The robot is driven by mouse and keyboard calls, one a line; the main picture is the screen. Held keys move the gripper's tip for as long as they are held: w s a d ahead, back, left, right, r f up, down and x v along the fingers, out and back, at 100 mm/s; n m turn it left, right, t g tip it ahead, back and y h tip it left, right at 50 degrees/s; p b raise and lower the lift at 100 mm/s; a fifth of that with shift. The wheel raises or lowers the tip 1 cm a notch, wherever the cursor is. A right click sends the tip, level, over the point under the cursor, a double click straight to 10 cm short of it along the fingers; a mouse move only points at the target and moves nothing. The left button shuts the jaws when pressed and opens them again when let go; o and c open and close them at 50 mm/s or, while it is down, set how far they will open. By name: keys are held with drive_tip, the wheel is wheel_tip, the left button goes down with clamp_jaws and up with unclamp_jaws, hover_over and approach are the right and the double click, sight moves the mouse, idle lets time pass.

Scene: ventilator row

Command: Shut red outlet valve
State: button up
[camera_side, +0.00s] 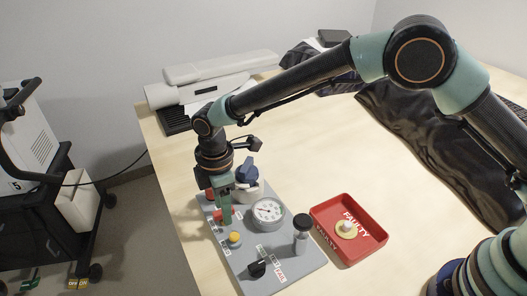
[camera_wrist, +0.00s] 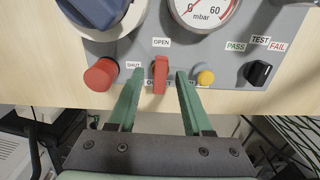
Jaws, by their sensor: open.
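The red outlet valve lever (camera_wrist: 160,77) sits on the grey panel (camera_wrist: 228,62) in the wrist view. It stands upright in the picture, in line with the OPEN label (camera_wrist: 161,42); the SHUT label (camera_wrist: 133,65) is to its left. My gripper (camera_wrist: 160,73) is open, one green finger on each side of the lever, with visible gaps. In the side view my gripper (camera_side: 226,221) points down over the panel's left part and hides much of the lever. I cannot tell the exact fingertip height.
A red knob (camera_wrist: 100,75) is left of the fingers, a yellow button (camera_wrist: 205,77) right. A black switch (camera_wrist: 258,73), pressure gauge (camera_side: 268,212) and blue knob (camera_side: 247,171) share the panel. A red FAULTY tray (camera_side: 371,241) holding a pale round part (camera_side: 346,229) stands to the right.

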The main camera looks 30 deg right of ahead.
clamp_jaws()
drive_tip(key=shift+m, duration=0.4)
drive_tip(key=m, duration=0.3)
drive_tip(key=shift+m, duration=0.4)
drive_tip(key=m, duration=0.4)
drive_tip(key=shift+m, duration=0.3)
drive_tip(key=m, duration=0.4)
drive_tip(key=shift+r+m, duration=0.1)
drive_tip(key=shift+m, duration=2)
